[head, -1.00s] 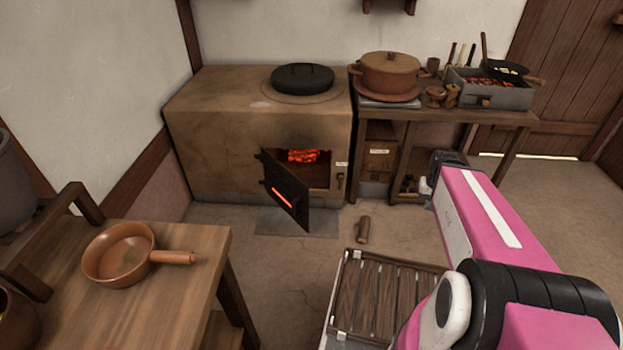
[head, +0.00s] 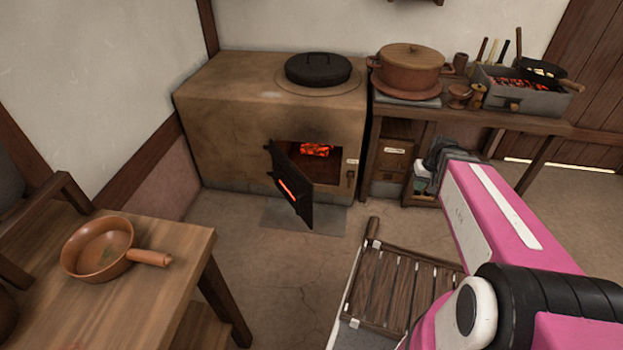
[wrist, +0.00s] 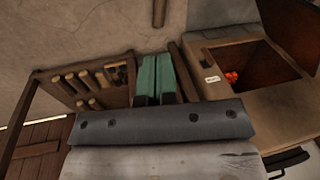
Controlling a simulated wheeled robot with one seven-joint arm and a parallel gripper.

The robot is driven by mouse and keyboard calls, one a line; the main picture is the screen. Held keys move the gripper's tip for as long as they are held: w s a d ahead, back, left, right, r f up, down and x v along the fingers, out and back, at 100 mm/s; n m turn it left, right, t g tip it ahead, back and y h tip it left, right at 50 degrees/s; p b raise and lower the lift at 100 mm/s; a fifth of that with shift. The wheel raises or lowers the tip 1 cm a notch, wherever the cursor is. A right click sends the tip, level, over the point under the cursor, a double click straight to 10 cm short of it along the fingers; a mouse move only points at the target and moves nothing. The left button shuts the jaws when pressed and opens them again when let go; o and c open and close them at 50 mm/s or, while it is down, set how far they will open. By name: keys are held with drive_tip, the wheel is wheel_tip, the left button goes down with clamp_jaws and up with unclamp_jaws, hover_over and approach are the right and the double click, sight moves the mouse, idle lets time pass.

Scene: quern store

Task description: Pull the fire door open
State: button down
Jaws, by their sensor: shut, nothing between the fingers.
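The fire door (head: 293,187) is a dark metal panel with a glowing slit, on the front of the clay stove (head: 235,130). It stands open, swung outward on its left side, and red embers (head: 316,150) show in the firebox. In the wrist view, seen upside down, the door (wrist: 292,28) stands at the top right beside the opening. My gripper (head: 422,182) is right of the stove, by the side table, apart from the door. Its green fingers (wrist: 156,78) are together and empty in the wrist view.
A side table (head: 480,116) right of the stove holds a clay pot (head: 411,68) and a grill box (head: 520,92). A log (head: 373,228) lies by a slatted wooden rack (head: 405,290). A wooden table with a pan (head: 98,248) is at left. Floor before the stove is mostly clear.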

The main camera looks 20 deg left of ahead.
drive_tip(key=w+a+f+n+y, duration=0.1)
drive_tip(key=w+a+n, duration=0.1)
drive_tip(key=a, duration=0.6)
drive_tip(key=w+a+f+n+y, duration=0.1)
drive_tip(key=w+a+n+y, duration=0.1)
drive_tip(key=a, duration=0.6)
drive_tip(key=n+g+y, duration=0.2)
drive_tip(key=n, duration=0.2)
approach(308, 180)
drive_tip(key=w+d, duration=0.3)
drive_tip(key=w, duration=0.1)
drive_tip(key=s+a+f, duration=0.4)
drive_tip(key=a+f, duration=0.4)
drive_tip(key=shift+s+a, duration=0.15)
drive_tip(key=shift+s, duration=0.1)
